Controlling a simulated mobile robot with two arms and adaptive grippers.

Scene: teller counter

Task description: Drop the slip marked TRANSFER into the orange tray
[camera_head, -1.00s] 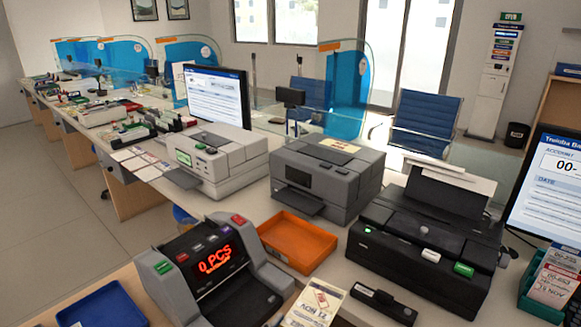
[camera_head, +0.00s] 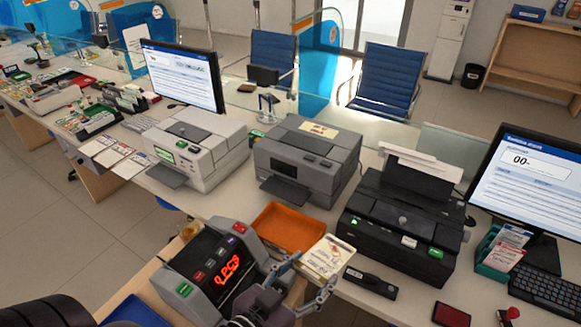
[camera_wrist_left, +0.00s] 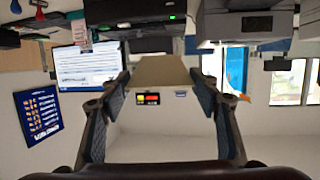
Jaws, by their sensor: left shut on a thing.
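The orange tray (camera_head: 283,232) lies on the counter in front of the grey printer and looks empty. My left gripper (camera_head: 315,272) is shut on a pale printed slip (camera_head: 327,257), just right of the tray's front corner. The slip is apart from the tray's inside, and its marking is too small to read. In the left wrist view a tan flat-faced thing (camera_wrist_left: 162,70) sits between my two fingers. My right gripper does not show.
The counting machine (camera_head: 215,265) stands left of my left gripper. The black printer (camera_head: 400,225) stands right of the tray. A black stapler-like object (camera_head: 370,282) and a red pad (camera_head: 451,314) lie at the front. A teal holder with slips (camera_head: 497,256) is further right.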

